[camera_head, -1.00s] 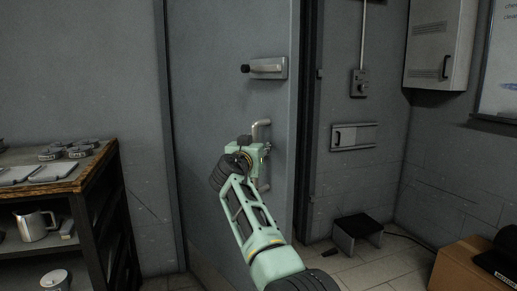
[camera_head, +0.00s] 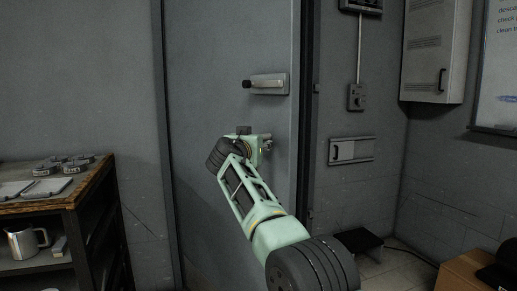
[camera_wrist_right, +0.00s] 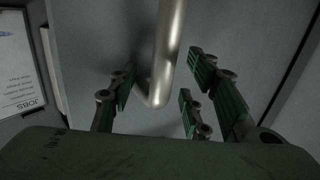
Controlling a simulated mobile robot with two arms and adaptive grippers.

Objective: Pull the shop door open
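The grey shop door (camera_head: 215,120) stands in the middle of the head view and looks shut or nearly shut. A latch box with a dark knob (camera_head: 266,84) is on its upper part. My right gripper (camera_head: 267,143) is at the door's pull handle, and the arm hides most of the handle in the head view. In the right wrist view, the metal bar handle (camera_wrist_right: 167,50) runs down between the fingers of my right gripper (camera_wrist_right: 160,95). The fingers are spread, with gaps to the bar on both sides. My left gripper is out of view.
A shelf with a wooden top (camera_head: 85,187) stands left of the door, holding metal tools and a jug (camera_head: 25,242). A low black step (camera_head: 358,244) and a cardboard box (camera_head: 465,277) are on the floor at right. A cabinet (camera_head: 433,50) hangs on the wall.

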